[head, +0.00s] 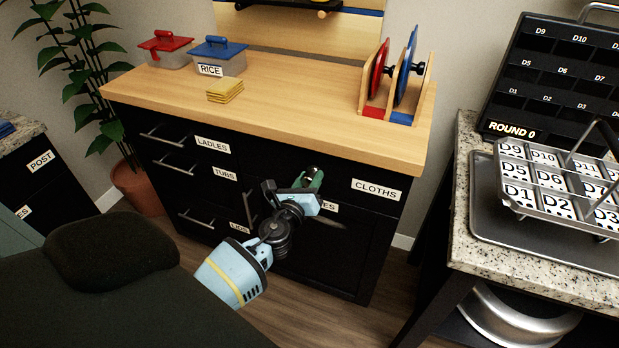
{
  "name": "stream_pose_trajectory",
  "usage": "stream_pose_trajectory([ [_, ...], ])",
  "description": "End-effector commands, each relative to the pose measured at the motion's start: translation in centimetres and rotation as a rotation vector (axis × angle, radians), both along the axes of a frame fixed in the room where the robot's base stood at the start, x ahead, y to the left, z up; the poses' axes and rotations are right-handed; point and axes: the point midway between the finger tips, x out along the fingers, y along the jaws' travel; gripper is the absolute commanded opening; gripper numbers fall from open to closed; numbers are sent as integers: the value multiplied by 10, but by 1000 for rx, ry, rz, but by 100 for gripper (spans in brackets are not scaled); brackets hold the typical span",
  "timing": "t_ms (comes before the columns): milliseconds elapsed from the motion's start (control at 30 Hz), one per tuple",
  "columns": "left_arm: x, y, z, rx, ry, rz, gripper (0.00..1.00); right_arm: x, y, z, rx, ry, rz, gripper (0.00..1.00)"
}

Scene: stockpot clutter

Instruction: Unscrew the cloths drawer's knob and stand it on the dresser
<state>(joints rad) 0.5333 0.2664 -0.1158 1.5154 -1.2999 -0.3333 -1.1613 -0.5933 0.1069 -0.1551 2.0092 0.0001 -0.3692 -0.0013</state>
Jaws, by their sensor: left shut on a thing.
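The dresser (290,118) has a light wooden top and dark drawer fronts. The cloths drawer (338,182) is at its upper right, marked by a white CLOTHS label (376,189), and looks closed. A green knob (313,176) shows in front of this drawer's face, left of the label. My left gripper (306,184), pale blue and black, is shut on the green knob and partly hides it. I cannot tell whether the knob still touches the drawer front. My right gripper is not in view.
On the dresser top stand a red-lidded box (166,48), a blue-lidded RICE box (219,55), a yellow stack (225,90) and a wooden rack (397,92) with red and blue discs. The top's front middle is clear. A granite counter (466,225) stands right.

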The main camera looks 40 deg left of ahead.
Motion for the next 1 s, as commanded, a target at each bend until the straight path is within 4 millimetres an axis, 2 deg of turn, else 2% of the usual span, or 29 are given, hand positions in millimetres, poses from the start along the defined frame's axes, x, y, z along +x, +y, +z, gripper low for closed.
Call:
stream_pose_trajectory([
  [400,0,-1,0,-374,-91,-3,2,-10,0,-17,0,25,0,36],
  [733,0,-1,0,-408,-100,-3,2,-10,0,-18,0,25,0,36],
  [1000,0,-1,0,-750,-183,-3,2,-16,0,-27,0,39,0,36],
])
